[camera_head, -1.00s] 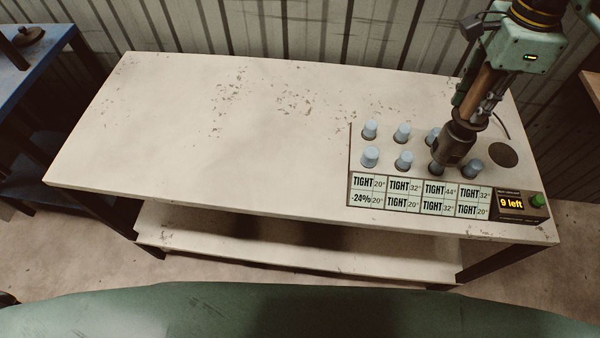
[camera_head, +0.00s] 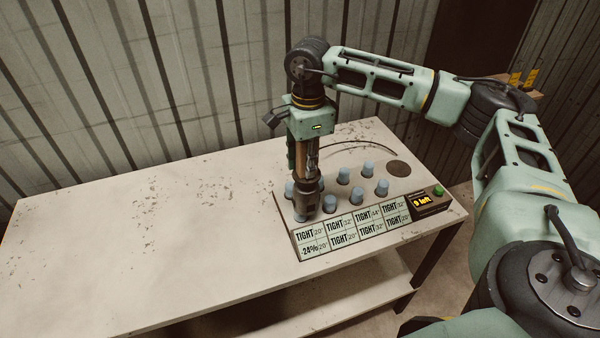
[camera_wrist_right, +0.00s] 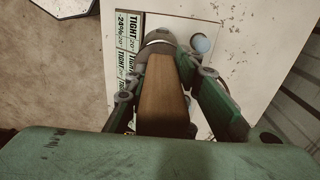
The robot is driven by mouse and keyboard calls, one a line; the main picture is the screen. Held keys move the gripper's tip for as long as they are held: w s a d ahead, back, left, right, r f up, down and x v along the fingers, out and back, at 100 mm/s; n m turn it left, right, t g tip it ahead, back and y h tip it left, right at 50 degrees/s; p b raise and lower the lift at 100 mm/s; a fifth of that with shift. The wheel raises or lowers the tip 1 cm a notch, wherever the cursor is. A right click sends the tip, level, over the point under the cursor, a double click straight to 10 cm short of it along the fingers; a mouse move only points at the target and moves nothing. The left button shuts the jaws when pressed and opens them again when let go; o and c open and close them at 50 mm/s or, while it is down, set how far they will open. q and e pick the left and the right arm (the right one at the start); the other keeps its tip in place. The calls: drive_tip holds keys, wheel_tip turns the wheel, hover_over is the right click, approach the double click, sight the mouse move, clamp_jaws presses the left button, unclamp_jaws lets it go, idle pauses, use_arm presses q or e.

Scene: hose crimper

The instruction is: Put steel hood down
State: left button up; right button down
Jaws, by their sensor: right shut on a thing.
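The steel hood (camera_head: 306,200) is a dark grey metal cylinder on a brown wooden handle (camera_head: 299,160). My right gripper (camera_head: 302,167) is shut on that handle from above. My left gripper is not in view.
Several light blue pegs (camera_head: 356,195) stand on the panel. Label plates (camera_head: 337,236) line its front, and a display (camera_head: 423,203) reads "9 left" beside a green button (camera_head: 438,190). The white table (camera_head: 130,240) is clear at left.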

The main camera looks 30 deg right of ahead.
sight(302, 177)
drive_tip(key=shift+w+a+f, duration=0.35)
drive_tip(key=shift+a+f, duration=0.05)
drive_tip(key=shift+a, duration=0.15)
wheel_tip(302, 177, down, 3)
drive_tip(key=shift+d+f+p, duration=0.1)
drive_tip(key=shift+p, duration=0.7)
drive_tip(key=shift+f, duration=0.3)
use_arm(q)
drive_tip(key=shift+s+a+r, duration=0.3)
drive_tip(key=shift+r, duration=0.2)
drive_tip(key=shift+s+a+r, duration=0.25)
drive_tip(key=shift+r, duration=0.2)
use_arm(e)
drive_tip(key=shift+f, duration=0.1)
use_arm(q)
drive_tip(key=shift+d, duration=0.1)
use_arm(e)
drive_tip(key=shift+f, duration=0.15)
drive_tip(key=c, duration=1.5)
unclamp_jaws()
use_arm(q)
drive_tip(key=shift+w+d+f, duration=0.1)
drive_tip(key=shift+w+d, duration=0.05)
